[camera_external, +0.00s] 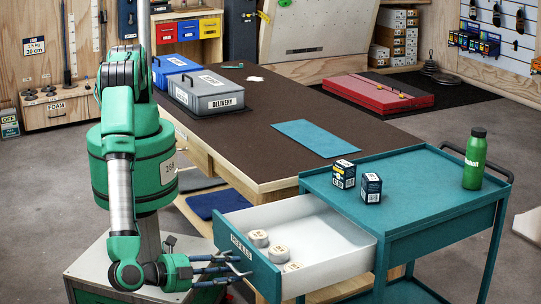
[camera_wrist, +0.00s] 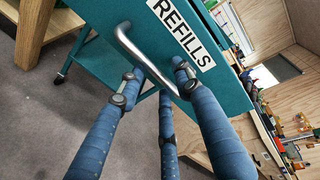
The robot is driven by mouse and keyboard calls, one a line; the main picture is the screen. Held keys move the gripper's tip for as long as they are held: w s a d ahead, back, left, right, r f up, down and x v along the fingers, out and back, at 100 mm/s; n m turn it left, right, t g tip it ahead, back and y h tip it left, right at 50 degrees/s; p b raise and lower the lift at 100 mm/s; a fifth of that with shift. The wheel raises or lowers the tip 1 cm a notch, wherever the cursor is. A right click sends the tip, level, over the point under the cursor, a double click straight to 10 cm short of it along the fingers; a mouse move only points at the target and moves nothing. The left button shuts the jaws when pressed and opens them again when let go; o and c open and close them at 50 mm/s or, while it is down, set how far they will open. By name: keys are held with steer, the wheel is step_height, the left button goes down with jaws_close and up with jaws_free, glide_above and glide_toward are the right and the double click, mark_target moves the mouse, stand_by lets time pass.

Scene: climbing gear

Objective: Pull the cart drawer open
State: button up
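The teal cart (camera_external: 400,181) stands at the right with its drawer (camera_external: 310,226) pulled well out to the left. The drawer has a white inside, a teal front and a "REFILLS" label (camera_wrist: 181,32). Several round white items (camera_external: 279,252) lie in it. A silver bar handle (camera_wrist: 128,45) on the drawer front shows in the wrist view. My gripper (camera_external: 240,264) is at the drawer front. In the wrist view its blue fingers (camera_wrist: 158,82) stand apart around the lower end of the handle. Their contact with the bar is unclear.
Two small dark boxes (camera_external: 371,188) and a green bottle (camera_external: 475,159) stand on the cart top. The brown workbench (camera_external: 240,135) behind carries a grey "DELIVERY" box (camera_external: 206,92) and a blue mat (camera_external: 303,138). Bare floor (camera_external: 30,210) lies left of my arm.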

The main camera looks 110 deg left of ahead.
steer(key=shift+s+d, duration=0.1)
steer(key=v, duration=1.1)
steer(key=shift+s+d, duration=0.25)
steer(key=shift+r, duration=0.1)
stand_by(0.5)
